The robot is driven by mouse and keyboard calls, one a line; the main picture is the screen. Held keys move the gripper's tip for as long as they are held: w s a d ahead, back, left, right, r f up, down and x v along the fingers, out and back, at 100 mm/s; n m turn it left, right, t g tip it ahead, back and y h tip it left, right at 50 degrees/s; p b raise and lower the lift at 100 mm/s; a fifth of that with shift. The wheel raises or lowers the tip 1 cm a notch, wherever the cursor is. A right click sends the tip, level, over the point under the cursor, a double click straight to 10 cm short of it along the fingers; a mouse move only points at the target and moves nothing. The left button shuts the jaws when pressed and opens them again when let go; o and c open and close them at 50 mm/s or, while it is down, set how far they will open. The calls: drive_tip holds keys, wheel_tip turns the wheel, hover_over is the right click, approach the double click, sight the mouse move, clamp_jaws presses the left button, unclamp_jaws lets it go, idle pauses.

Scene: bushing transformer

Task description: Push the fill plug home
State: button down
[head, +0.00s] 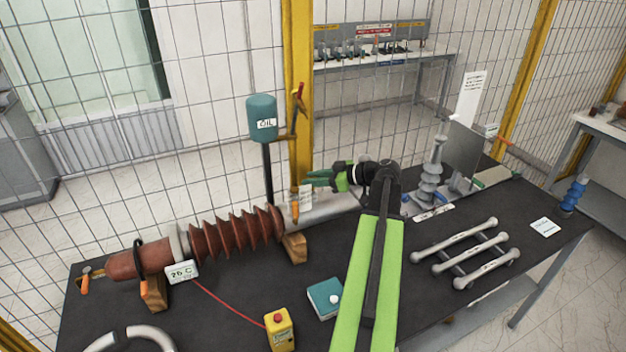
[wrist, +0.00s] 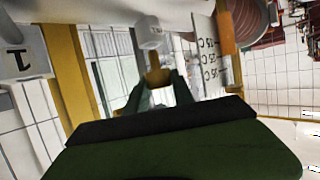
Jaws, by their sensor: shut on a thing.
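My gripper (head: 309,180) reaches left above the back of the bench, near the yellow post. In the wrist view its dark green fingers (wrist: 157,88) are shut on a small orange-brown piece, which looks like the fill plug (wrist: 158,76). A pale grey cylinder (wrist: 149,32) lies just beyond the plug. I cannot tell whether the two touch or how deep the plug sits. The plug is too small to make out in the head view. The rust-brown ribbed bushing (head: 235,235) lies on wooden blocks, left of and below my gripper.
A teal oil can (head: 262,118) stands on a dark pole left of my gripper. A grey ribbed insulator (head: 430,175) stands to the right. Grey bars (head: 465,255), a teal box (head: 325,298) and a yellow box (head: 279,330) lie on the black bench. Wire fencing closes off the back.

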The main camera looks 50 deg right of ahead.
drive_tip(key=shift+f+b, duration=0.6)
drive_tip(key=c, duration=1)
unclamp_jaws()
drive_tip(key=shift+r, duration=0.1)
drive_tip(key=p+v, duration=0.6)
drive_tip(key=v, duration=1.1)
drive_tip(key=shift+s, duration=0.2)
drive_tip(key=shift+d, duration=0.1)
